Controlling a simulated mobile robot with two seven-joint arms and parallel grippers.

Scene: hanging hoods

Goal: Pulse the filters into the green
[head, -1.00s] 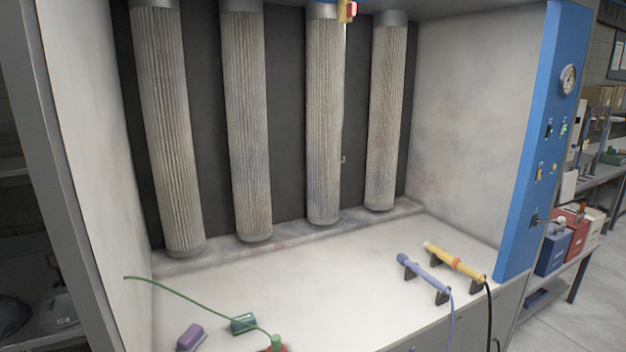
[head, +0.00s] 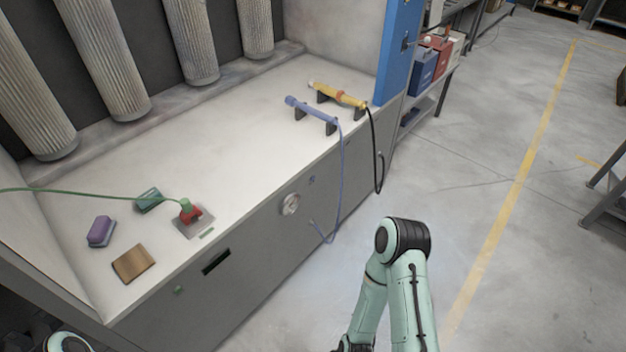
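Several tall pleated filters (head: 98,62) hang in a row at the back of the hood, their tops cut off by the frame. A blue wand (head: 312,109) with a blue hose and a yellow wand (head: 338,94) with a black hose rest on dark stands at the right of the white bench. A red and green fitting (head: 188,211) on a grey plate has a green hose running left. A round gauge (head: 291,204) sits on the front panel; its reading is too small to tell. My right arm shows at bottom centre, its gripper out of frame. My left gripper is not visible.
A purple block (head: 101,231), a green block (head: 149,200) and a brown block (head: 133,264) lie at the bench's front left. A blue post (head: 397,50) bounds the hood's right.

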